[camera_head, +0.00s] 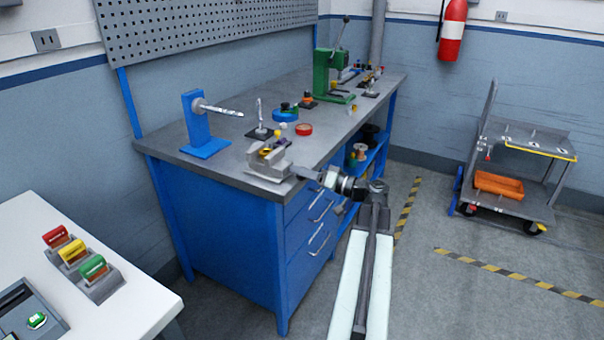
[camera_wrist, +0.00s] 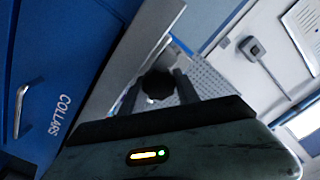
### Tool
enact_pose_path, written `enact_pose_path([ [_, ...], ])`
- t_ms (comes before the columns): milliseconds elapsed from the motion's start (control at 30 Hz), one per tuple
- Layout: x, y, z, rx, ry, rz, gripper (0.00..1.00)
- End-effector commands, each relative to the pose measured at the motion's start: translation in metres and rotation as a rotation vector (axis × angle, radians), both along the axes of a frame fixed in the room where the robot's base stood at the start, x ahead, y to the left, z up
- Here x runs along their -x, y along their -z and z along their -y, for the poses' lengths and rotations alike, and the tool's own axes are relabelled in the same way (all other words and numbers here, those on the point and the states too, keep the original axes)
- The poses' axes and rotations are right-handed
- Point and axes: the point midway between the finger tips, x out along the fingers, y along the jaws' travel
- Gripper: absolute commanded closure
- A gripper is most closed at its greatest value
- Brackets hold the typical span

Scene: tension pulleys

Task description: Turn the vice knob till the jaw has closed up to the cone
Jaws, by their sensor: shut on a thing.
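The grey vice (camera_head: 270,163) sits at the near front corner of the bench. A small yellow and purple piece (camera_head: 266,150) shows at its jaws; it may be the cone, but it is too small to tell its shape or the jaw gap. My gripper (camera_head: 304,173) reaches the front side of the vice from the right. In the wrist view the dark round knob (camera_wrist: 158,84) is between the two fingers of my gripper (camera_wrist: 160,88), which are shut on it. In the head view the knob is hidden by my gripper.
The workbench (camera_head: 225,135) carries a blue stand with a rod (camera_head: 205,125), a small black-based post (camera_head: 260,125), red and blue rings and a green press (camera_head: 325,75). Blue drawers (camera_head: 315,215) lie below the vice. A trolley (camera_head: 515,165) stands at right.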

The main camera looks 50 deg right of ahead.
Motion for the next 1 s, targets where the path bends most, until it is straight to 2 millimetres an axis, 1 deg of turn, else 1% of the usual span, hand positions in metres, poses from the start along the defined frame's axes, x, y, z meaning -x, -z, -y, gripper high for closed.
enact_pose_path([
  [500, 0.0011, 0.0009, 0.0004, -0.018, 0.0, -0.007, 1.0],
  [533, 0.0011, 0.001, 0.0005, -0.018, 0.0, -0.007, 0.54],
  [567, 0.0011, 0.0009, 0.0006, -0.018, 0.001, -0.007, 0.45],
  [600, 0.0011, 0.0009, 0.0006, -0.018, 0.001, -0.007, 0.42],
  [1000, 0.0009, 0.0009, 0.0016, -0.018, 0.003, -0.007, 0.42],
])
